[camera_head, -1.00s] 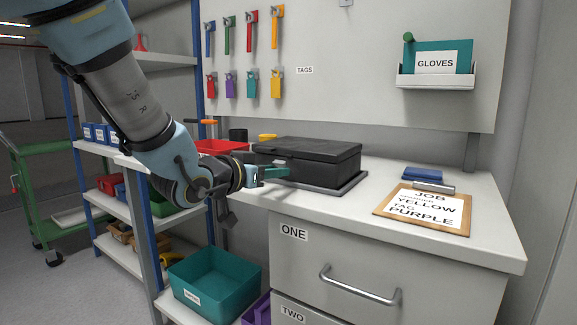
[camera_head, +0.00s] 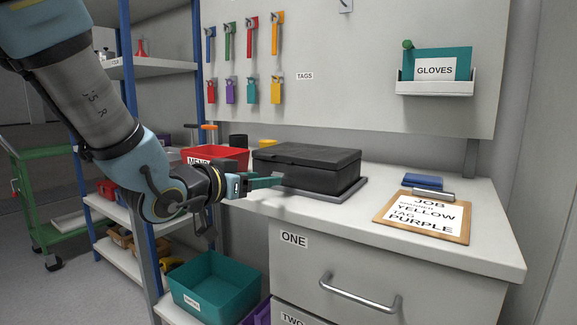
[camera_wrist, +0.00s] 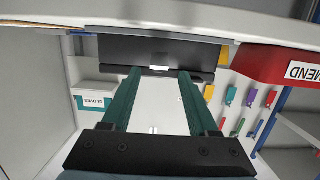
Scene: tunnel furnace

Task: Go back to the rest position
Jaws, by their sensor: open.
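My gripper (camera_head: 262,183) is at the left front edge of the worktop, its fingers pointing right toward the black lidded box. In the wrist view my gripper (camera_wrist: 156,85) shows two teal fingers wide apart with nothing between them. The closed black box (camera_head: 306,168) sits on a grey mat (camera_head: 345,193) on the worktop. The box also shows beyond the fingertips in the wrist view (camera_wrist: 180,52). I cannot tell whether the fingertips touch the box.
The worktop (camera_head: 330,212) holds a clipboard (camera_head: 425,216) at right and a red MEND bin (camera_head: 222,155) behind my gripper. Spanners and tags hang on the pegboard (camera_head: 350,100) beside a glove holder (camera_head: 435,88). A teal bin (camera_head: 214,290) stands below. Shelves and a green cart (camera_head: 50,151) are at left.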

